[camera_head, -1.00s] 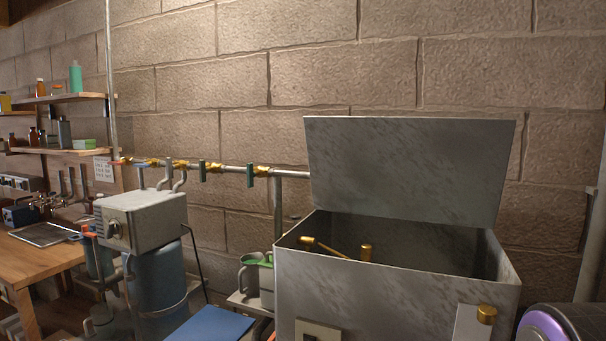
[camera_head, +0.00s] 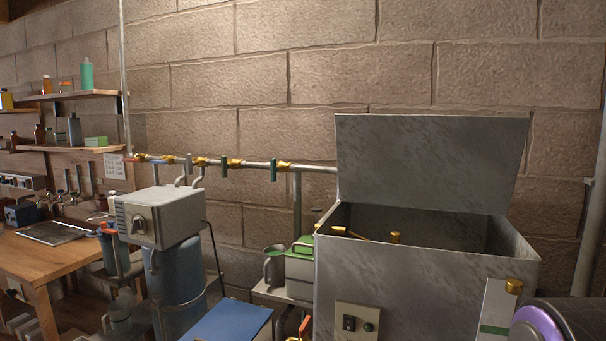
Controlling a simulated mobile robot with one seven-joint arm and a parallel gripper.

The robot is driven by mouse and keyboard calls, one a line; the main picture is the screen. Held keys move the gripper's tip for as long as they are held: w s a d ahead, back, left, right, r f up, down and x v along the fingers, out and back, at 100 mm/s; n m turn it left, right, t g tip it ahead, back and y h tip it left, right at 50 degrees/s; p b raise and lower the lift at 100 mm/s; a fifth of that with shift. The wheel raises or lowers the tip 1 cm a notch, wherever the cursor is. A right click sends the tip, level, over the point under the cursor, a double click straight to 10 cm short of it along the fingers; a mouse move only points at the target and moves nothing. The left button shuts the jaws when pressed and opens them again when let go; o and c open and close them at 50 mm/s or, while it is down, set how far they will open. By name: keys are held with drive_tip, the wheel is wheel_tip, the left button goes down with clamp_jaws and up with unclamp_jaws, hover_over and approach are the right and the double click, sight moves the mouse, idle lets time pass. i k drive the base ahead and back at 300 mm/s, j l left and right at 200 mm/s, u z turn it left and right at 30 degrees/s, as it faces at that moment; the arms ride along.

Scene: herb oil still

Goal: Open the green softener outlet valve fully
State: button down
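A horizontal metal pipe with several brass valves runs along the block wall, behind and above the blue softener tank (camera_head: 177,281) with its grey control head (camera_head: 158,217). Two of the valves have green handles, one left (camera_head: 223,167) and one right (camera_head: 273,171). Both green handles look upright, across the pipe. I cannot tell which one is the softener outlet. My gripper is not in view; a rounded dark part with a purple ring at the bottom right seems to be my arm.
A big grey metal box with a raised lid (camera_head: 432,160) stands right of the valves. A green-lidded container (camera_head: 300,262) and a grey jug (camera_head: 274,265) stand below the pipe. A blue panel (camera_head: 229,320) lies in front. A wooden bench (camera_head: 50,262) is at left.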

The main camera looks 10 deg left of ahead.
sight(225, 165)
drive_tip(key=k+j, duration=0.15)
drive_tip(key=j, duration=0.25)
drive_tip(key=k+j+z, duration=0.15)
drive_tip(key=j, duration=0.25)
drive_tip(key=j+z, duration=0.1)
drive_tip(key=j, duration=0.45)
drive_tip(key=k+j+z, duration=0.1)
drive_tip(key=j, duration=0.45)
drive_tip(key=j+z, duration=0.15)
drive_tip(key=j, duration=0.45)
drive_tip(key=j+z, duration=0.15)
drive_tip(key=j, duration=0.65)
drive_tip(key=i+j+z, duration=0.1)
drive_tip(key=j, duration=0.3)
drive_tip(key=i+j+z, duration=0.1)
drive_tip(key=j, duration=0.35)
